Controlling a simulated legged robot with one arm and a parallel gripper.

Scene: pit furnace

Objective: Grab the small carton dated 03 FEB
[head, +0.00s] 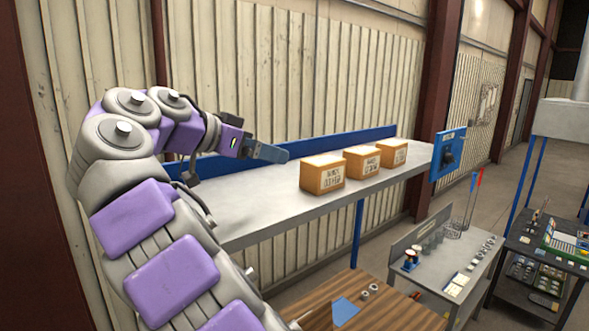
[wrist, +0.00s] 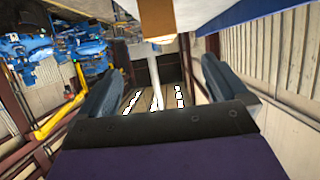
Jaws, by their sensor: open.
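Three small orange-brown cartons with white labels stand in a row on a grey shelf (head: 250,210) in the head view. They are the nearest carton (head: 322,174), the middle carton (head: 362,162) and the far carton (head: 393,152). The nearest label seems to read 03 FEB, but the print is blurred; the other dates are too small to read. My gripper (head: 283,154) is open and empty, above the shelf, left of the nearest carton and apart from it. In the wrist view my gripper's (wrist: 162,75) two fingers stand wide apart, and part of one carton (wrist: 160,18) shows at the top edge.
A blue rail (head: 340,142) runs along the shelf's back by the wall. A blue panel (head: 449,152) stands at the shelf's far end. Below are a wooden table (head: 385,312) and a grey bench (head: 440,265). The shelf left of the cartons is clear.

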